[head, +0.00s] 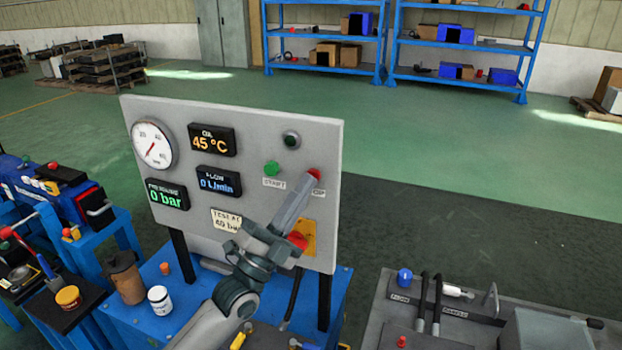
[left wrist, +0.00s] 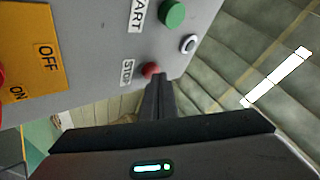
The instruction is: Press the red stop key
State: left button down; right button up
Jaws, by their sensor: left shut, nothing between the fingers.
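The red stop key (head: 314,173) is on the grey control panel (head: 240,110), right of the green start key (head: 272,168). In the left wrist view the red stop key (left wrist: 150,69) sits beside its STOP label (left wrist: 127,73); the green key (left wrist: 172,14) is above it. My left gripper (head: 307,184) is shut and empty, its fingers pointing up at the stop key and partly hiding its label. In the left wrist view the closed fingertips (left wrist: 157,78) overlap the key's lower edge. I cannot tell whether they touch it or whether it is pressed in.
An orange-yellow switch plate with a red knob (head: 298,240) is close behind my left gripper. A white jar (head: 160,299) and a brown container (head: 126,278) stand on the blue bench below the panel.

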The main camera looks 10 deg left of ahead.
pick_arm(q)
jog(key=shift+s, duration=0.2)
jog(key=shift+s+a+p, duration=0.15)
jog(key=shift+s+p, duration=0.3)
jog(key=shift+s, duration=0.25)
jog(key=shift+s, duration=0.15)
jog(key=s+p, duration=0.1)
jog(key=s, duration=0.1)
jog(key=s+a, duration=0.1)
jog(key=s, duration=0.1)
jog(key=shift+s+p, duration=0.35)
jog(key=shift+p, duration=0.05)
dwell(0.6)
